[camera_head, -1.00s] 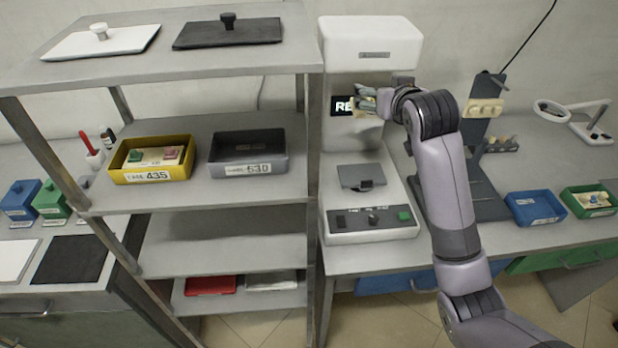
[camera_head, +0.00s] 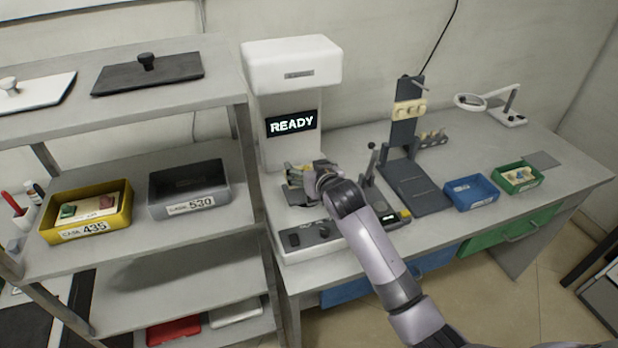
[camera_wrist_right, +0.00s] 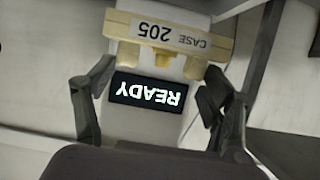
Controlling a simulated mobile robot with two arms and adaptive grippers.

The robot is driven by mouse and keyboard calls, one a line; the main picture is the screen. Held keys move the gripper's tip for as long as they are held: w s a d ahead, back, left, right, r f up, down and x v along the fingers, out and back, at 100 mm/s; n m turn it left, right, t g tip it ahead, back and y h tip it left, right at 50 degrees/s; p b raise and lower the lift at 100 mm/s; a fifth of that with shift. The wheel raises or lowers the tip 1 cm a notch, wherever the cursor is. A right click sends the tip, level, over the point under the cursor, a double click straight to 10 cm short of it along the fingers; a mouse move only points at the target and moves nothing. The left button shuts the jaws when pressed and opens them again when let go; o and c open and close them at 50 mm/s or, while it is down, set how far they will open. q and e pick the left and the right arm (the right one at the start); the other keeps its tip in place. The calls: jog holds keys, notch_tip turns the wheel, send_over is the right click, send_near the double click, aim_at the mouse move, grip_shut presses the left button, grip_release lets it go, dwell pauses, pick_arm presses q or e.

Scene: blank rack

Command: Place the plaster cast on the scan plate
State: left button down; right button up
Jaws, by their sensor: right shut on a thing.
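My right gripper (camera_head: 304,178) is shut on a cream plaster cast (camera_wrist_right: 170,42) labelled "CASE 205", which shows upside down between the fingers in the right wrist view. In the head view the gripper is inside the white scanner's bay, low, just below its "READY" screen (camera_head: 291,124). The dark scan plate (camera_head: 296,196) lies beneath the gripper and is partly hidden by it. I cannot tell whether the cast touches the plate. The left gripper is not in view.
The scanner's upper housing (camera_head: 292,65) overhangs the bay. A metal rack with a yellow tray (camera_head: 88,212) and a grey tray (camera_head: 189,189) stands left. A dark stand (camera_head: 405,150), a blue tray (camera_head: 471,192) and a green tray (camera_head: 517,178) are on the bench to the right.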

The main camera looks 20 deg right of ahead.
jog(key=shift+f, duration=1.7)
jog(key=shift+f, duration=0.1)
jog(key=o, duration=1.3)
jog(key=shift+f, duration=0.1)
jog(key=shift+r, duration=0.25)
jog(key=v, duration=1.2)
